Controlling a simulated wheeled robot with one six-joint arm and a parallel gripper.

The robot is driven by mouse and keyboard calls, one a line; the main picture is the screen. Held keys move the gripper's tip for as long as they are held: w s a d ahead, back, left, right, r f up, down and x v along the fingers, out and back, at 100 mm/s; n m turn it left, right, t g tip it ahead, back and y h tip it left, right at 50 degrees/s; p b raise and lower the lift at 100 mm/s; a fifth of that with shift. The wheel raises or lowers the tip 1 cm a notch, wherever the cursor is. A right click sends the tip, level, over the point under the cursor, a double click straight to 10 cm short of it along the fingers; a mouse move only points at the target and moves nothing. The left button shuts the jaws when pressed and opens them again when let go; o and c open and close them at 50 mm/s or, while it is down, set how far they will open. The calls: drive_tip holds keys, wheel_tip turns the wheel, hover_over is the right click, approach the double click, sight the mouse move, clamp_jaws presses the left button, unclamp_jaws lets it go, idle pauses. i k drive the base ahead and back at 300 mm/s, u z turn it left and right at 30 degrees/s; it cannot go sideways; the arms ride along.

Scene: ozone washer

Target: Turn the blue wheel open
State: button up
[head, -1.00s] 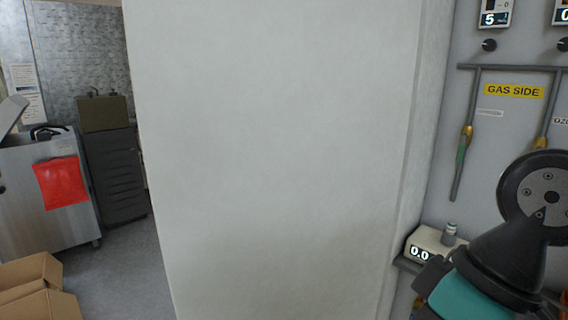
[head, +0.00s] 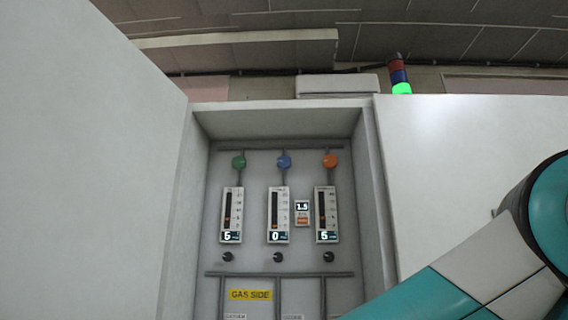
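The blue wheel (head: 284,162) sits at the top of the middle pipe inside the recessed panel, between a green wheel (head: 239,161) and an orange wheel (head: 330,161). Below it the middle flow meter (head: 279,215) reads 0. The left meter (head: 232,214) and the right meter (head: 326,214) each read 5. Parts of my teal and white arm cross the lower right of the head view, to the right of and below the wheels. My gripper is outside the frame.
A small display (head: 302,212) stands between the middle and right meters. Black knobs sit under the meters, above a "GAS SIDE" label (head: 250,295). Cabinet walls flank the recess on both sides. A signal tower (head: 400,75) on top glows green.

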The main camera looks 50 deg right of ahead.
sight(284, 162)
drive_tip(key=z, duration=0.05)
drive_tip(key=k, duration=0.6)
drive_tip(key=z, duration=0.7)
drive_tip(key=i, duration=0.75)
drive_tip(key=u, duration=0.1)
